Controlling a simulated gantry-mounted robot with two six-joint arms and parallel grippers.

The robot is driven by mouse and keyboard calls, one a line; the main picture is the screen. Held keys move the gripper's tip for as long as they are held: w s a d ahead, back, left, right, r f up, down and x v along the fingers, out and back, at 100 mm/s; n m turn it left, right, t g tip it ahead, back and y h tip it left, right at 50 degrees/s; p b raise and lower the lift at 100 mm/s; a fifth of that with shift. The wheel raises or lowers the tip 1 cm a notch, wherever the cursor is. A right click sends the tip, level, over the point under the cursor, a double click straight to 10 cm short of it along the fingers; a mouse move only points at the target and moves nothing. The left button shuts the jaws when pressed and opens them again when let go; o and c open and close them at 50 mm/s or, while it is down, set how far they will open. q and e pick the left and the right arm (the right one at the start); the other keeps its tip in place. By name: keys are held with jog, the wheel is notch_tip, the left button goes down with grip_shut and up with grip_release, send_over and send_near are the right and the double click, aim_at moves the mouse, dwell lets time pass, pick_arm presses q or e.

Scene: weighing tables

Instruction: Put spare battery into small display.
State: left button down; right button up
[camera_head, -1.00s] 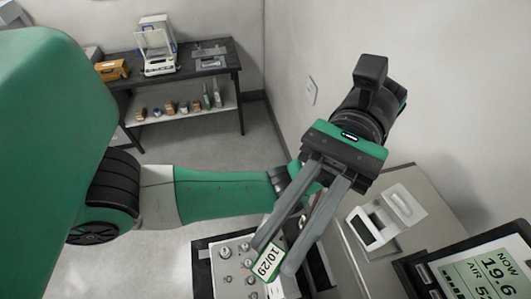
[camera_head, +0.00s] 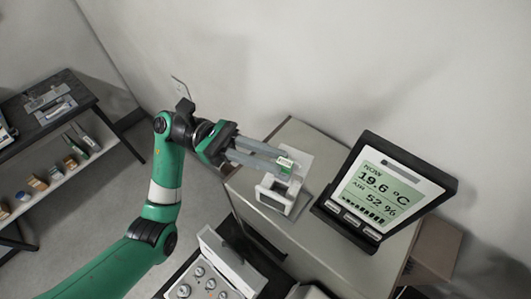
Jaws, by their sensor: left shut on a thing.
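My right gripper is not in view.
A large dark-framed display (camera_head: 382,196) reading 19.6 °C and 52 % stands just right of the white unit on the grey cabinet (camera_head: 345,262). A case of metal weights (camera_head: 205,284) lies at the lower front. A dark table (camera_head: 62,118) is at far left.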

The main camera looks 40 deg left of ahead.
aim_at(266, 181)
pick_arm(q)
jog(key=shift+f+b, duration=0.8)
jog(key=shift+f, duration=1.45)
jog(key=shift+a+b, duration=0.15)
jog(key=shift+b, duration=0.95)
jog(key=shift+f+b, duration=0.4)
jog(key=shift+b, duration=0.15)
jog(key=shift+c, duration=1.3)
grip_release()
notch_tip(266, 181, up, 8)
jog(key=p, duration=0.3)
jog(key=shift+r+p, duration=0.1)
jog(key=shift+p, duration=0.2)
